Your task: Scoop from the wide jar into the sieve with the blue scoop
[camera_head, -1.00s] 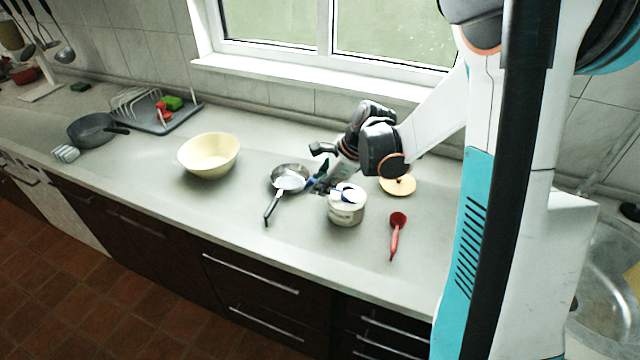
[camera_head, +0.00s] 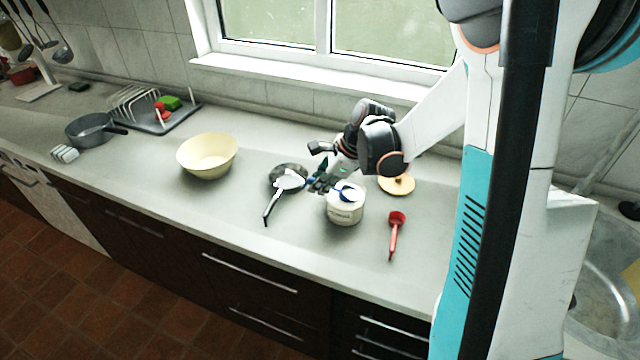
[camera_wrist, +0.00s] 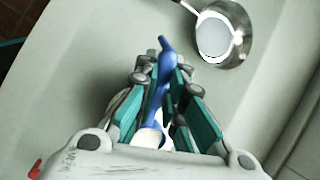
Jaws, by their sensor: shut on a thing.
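My gripper (camera_head: 322,184) is shut on the handle of the blue scoop (camera_wrist: 163,75). The scoop's bowl (camera_head: 352,192) is at the mouth of the wide jar (camera_head: 345,214), a pale, labelled, open jar on the counter. How deep the bowl sits in the jar I cannot tell. In the wrist view my gripper (camera_wrist: 160,88) hides most of the jar, and something white shows at the scoop's bowl. The sieve (camera_head: 272,208), metal with a long handle, lies just left of the jar; it also shows in the wrist view (camera_wrist: 243,22), with a white patch inside.
A red scoop (camera_head: 394,236) lies right of the jar, and a round wooden lid (camera_head: 398,185) lies behind it. A cream bowl (camera_head: 207,157) stands left of the sieve. A grey pan (camera_head: 90,130) and a dish rack (camera_head: 150,108) are farther left. The front counter is clear.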

